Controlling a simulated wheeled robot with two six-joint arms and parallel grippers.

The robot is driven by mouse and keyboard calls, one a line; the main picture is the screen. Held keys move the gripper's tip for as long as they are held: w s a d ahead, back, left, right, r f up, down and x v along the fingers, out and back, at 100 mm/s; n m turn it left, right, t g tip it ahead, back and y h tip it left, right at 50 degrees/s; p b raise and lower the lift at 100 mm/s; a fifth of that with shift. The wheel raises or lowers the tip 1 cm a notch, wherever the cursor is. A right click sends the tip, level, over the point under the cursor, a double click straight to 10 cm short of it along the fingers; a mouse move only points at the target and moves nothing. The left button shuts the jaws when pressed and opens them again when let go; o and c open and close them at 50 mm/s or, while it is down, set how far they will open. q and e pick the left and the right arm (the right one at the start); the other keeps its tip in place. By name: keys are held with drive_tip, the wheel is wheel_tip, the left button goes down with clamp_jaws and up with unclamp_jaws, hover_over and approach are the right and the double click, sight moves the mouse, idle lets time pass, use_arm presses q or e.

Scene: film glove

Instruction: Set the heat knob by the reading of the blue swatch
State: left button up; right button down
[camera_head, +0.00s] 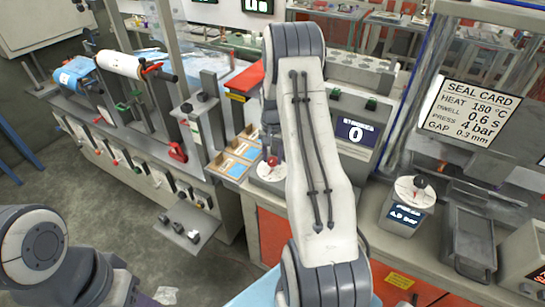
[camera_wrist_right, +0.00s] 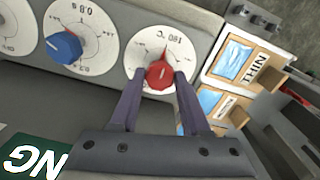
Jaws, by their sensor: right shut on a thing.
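The red heat knob (camera_wrist_right: 158,74) sits on a round white dial (camera_wrist_right: 176,42) marked °C; the inverted print seems to read 180. In the right wrist view, the two purple fingers of my right gripper (camera_wrist_right: 156,84) are shut on the knob. In the head view the knob (camera_head: 272,161) shows beside my arm, which hides much of the panel. Blue swatches lie in wooden trays right of the dial in the wrist view, one blue swatch (camera_wrist_right: 236,53) by a label like THIN. My left arm (camera_head: 45,250) is at lower left; its jaw state is unclear.
A blue knob (camera_wrist_right: 64,47) on a dial marked 0.8 s is beside the heat dial. The seal card (camera_head: 468,110) lists heat 180 °C, dwell 0.6 s, press 4 bar. A press dial (camera_head: 414,190) and dark tray (camera_head: 474,240) stand right. A blue display (camera_head: 356,133) shows 0.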

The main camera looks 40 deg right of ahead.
sight(272, 160)
drive_tip(key=shift+c, duration=1.9)
unclamp_jaws()
drive_tip(key=shift+w+r, duration=0.1)
drive_tip(key=shift+r, duration=0.45)
wheel_tip(272, 160, up, 10)
drive_tip(key=b, duration=0.2)
drive_tip(key=shift+f, duration=0.25)
drive_tip(key=shift+a, duration=0.1)
